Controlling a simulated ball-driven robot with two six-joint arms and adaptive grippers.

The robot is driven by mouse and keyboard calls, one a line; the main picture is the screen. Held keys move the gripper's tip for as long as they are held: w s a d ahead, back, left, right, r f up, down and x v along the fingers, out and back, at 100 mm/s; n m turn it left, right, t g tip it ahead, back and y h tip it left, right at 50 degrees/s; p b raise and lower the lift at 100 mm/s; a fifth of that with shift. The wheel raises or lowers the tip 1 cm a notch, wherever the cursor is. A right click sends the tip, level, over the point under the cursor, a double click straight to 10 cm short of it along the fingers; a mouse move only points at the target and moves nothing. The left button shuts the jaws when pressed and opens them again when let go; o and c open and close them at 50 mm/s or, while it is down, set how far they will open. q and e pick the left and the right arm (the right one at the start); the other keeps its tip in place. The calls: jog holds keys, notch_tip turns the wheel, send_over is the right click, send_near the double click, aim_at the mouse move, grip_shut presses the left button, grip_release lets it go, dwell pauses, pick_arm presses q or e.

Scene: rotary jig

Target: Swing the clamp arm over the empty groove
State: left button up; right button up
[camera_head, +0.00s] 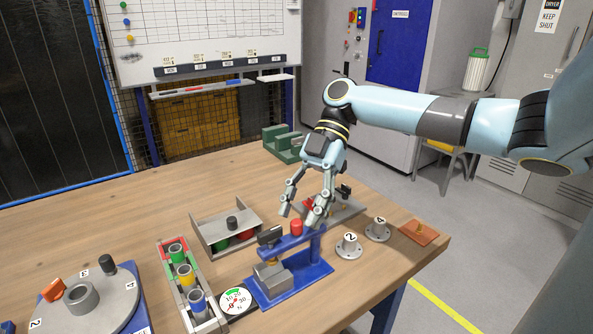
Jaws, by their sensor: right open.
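The clamp arm (287,243) is a blue bar on a post, with a red knob (297,227) on top and a dark piece at its left end. It reaches left from the post over the grey block (272,281) on a blue base. The block's grooves are too small to tell apart, so I cannot tell which one is empty. My right gripper (298,215) points down with its fingers spread. Its fingertips are at the red knob, one on each side in the picture; contact is unclear. My left gripper is not in view.
A numbered turntable (112,302) stands at the left. Numbered flanged pieces (348,247) and an orange pad (419,232) lie right. The back left tabletop is free.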

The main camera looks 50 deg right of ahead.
jog(key=v, duration=0.9)
jog(key=shift+d+r, duration=0.2)
jog(key=shift+r, duration=0.05)
